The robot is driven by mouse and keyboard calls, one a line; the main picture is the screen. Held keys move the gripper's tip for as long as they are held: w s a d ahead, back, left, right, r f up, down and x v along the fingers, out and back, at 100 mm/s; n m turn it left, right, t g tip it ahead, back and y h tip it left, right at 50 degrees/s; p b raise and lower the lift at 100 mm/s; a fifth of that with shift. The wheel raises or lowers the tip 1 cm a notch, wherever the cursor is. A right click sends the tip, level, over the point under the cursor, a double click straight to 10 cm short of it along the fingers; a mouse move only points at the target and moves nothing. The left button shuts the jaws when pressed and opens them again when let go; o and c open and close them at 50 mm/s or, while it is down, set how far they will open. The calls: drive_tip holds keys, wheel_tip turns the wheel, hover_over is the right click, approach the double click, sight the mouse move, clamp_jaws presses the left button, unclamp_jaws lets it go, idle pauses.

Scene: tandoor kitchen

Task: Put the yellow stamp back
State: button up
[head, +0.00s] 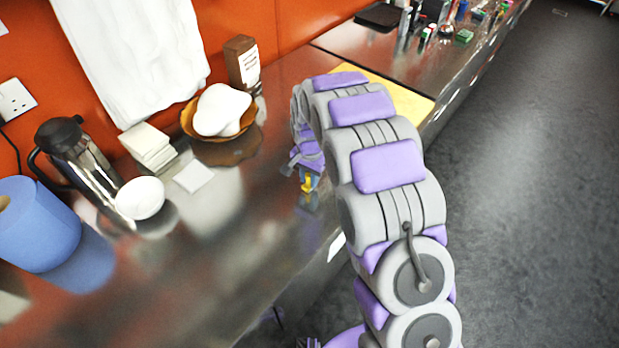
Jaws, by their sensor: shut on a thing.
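My gripper (307,178) is at the end of my arm, left of the arm's grey and purple links, and points down over the metal counter. It is shut on a small yellow thing with a little blue on it, which looks like the yellow stamp (307,185). The stamp is held near the counter's front part; a reflection shows below it. I cannot tell whether it touches the counter. The fingers hide part of the stamp.
Small coloured items (445,30) stand on the far counter, near a black tray (380,17). A yellow sheet (405,100) lies behind my arm. A bowl (188,122), white cup (140,198), flask (80,155) and blue roll (38,225) line the left. The near counter is clear.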

drive_tip(key=shift+d, duration=0.65)
drive_tip(key=o, duration=0.9)
drive_tip(key=shift+a, duration=0.5)
drive_tip(key=shift+d+r, duration=0.1)
drive_tip(key=shift+d, duration=0.3)
wheel_tip(320, 180, up, 12)
drive_tip(key=p, duration=0.3)
drive_tip(key=s+d+r+n, duration=0.1)
drive_tip(key=s+d+r, duration=0.6)
drive_tip(key=s, duration=0.1)
drive_tip(key=s+d+r+n, duration=0.1)
drive_tip(key=s+d, duration=0.2)
drive_tip(key=s, duration=0.7)
drive_tip(key=s+d+r+n+g, duration=0.1)
drive_tip(key=s+d+n, duration=0.1)
drive_tip(key=s, duration=0.9)
drive_tip(key=s+d+r+n, duration=0.1)
drive_tip(key=s+d, duration=0.3)
drive_tip(key=s, duration=0.7)
drive_tip(key=shift+r+n+g, duration=0.4)
drive_tip(key=shift+r, duration=0.2)
